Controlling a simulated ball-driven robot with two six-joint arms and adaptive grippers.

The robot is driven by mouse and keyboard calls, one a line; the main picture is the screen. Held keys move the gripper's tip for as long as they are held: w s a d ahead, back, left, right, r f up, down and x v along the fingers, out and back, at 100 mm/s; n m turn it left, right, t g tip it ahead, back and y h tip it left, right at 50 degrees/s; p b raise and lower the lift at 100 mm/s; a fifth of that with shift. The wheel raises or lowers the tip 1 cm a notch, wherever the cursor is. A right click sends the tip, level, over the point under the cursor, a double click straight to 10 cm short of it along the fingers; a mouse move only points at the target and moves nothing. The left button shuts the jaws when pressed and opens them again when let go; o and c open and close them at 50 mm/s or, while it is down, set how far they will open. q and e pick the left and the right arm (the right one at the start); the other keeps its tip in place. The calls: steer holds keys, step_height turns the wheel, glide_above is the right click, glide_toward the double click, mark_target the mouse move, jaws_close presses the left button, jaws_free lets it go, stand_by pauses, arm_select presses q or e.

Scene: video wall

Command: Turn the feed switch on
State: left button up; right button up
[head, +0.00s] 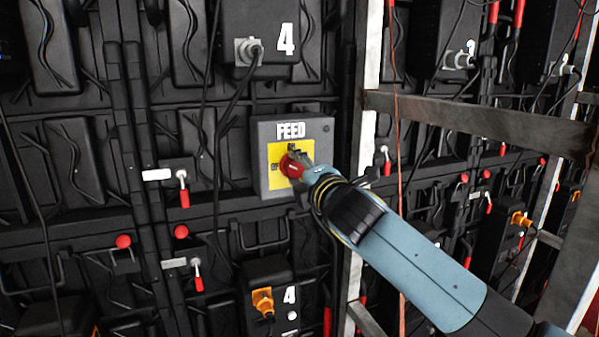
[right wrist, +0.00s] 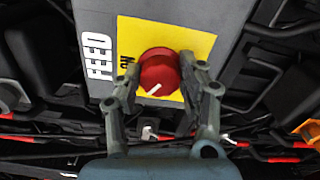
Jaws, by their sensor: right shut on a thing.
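The feed switch is a red knob (head: 291,166) on a yellow plate (head: 277,177) on a grey box (head: 262,133) marked FEED. My right gripper (head: 295,161) reaches it from the lower right and is shut on the knob. In the right wrist view, the fingers of my right gripper (right wrist: 158,78) lie on both sides of the red knob (right wrist: 158,72). There the knob's white mark points to the lower left, and the word ON stands left of the knob. In the head view an OFF label, partly hidden, is left of the knob. My left gripper is not in view.
A grey metal frame with an upright post (head: 369,75) and a crossbar (head: 480,123) stands right of the box. Black panels with hanging cables, a red-handled lever (head: 184,188) and an orange plug (head: 262,301) surround it.

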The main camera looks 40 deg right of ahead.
steer(key=m+b, duration=0.1)
steer(key=m, duration=0.2)
steer(key=m+b, duration=0.1)
steer(key=m, duration=0.3)
steer(key=m+b, duration=0.1)
steer(key=m, duration=0.3)
steer(key=shift+f+b, duration=0.35)
steer(key=shift+m, duration=0.4)
steer(key=o, duration=1.2)
steer(key=shift+c, duration=0.2)
steer(key=v, duration=1.2)
steer(key=shift+a, duration=0.1)
